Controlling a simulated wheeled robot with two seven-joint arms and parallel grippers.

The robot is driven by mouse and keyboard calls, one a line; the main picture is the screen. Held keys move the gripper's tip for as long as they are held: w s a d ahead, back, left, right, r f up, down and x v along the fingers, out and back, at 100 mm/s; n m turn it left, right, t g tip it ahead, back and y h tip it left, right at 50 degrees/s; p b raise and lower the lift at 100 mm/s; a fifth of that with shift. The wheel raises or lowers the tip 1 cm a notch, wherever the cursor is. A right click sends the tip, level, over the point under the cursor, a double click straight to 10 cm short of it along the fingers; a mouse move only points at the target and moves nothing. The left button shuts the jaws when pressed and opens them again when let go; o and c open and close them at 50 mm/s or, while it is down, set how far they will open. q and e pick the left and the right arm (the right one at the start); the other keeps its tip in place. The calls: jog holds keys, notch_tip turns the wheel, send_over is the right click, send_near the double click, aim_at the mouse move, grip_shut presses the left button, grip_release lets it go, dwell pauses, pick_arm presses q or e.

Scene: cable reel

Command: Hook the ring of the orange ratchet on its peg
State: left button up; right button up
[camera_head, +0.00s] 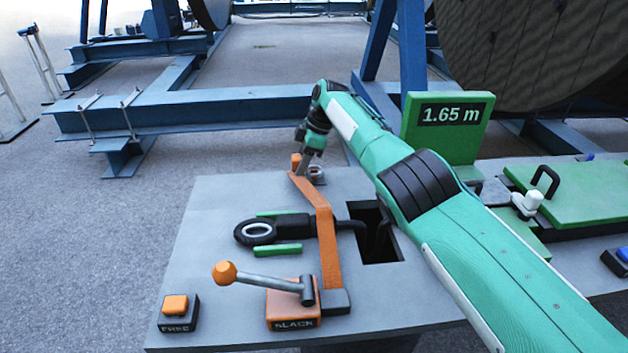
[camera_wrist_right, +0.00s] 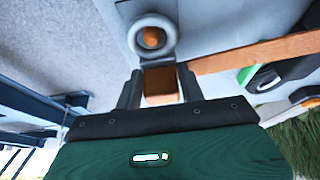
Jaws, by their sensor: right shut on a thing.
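The orange ratchet's long flat bar (camera_head: 326,240) runs from a dark block near the console's front to my right gripper at the back. My right gripper (camera_head: 308,165) is shut on an orange tab at the bar's far end, which shows between the fingers in the right wrist view (camera_wrist_right: 160,84). A grey ring (camera_head: 316,172) is close by the fingertips. In the right wrist view the ring (camera_wrist_right: 135,35) surrounds a round orange end that looks like a peg (camera_wrist_right: 152,38). I cannot tell whether the ring is seated on it. My left gripper is not in view.
A black clamp with an eye (camera_head: 257,231) and a square opening (camera_head: 372,250) are nearby. A green display (camera_head: 450,115) reads 1.65 m. The FREE button (camera_head: 177,306) is front left.

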jog(key=shift+f+b, duration=0.7)
dwell(0.7)
jog(key=o, duration=1.2)
jog(key=shift+d+r, duration=0.1)
jog(key=shift+r, duration=0.2)
jog(key=p+v, duration=0.2)
jog(key=v, duration=1.1)
jog(key=shift+r, duration=0.1)
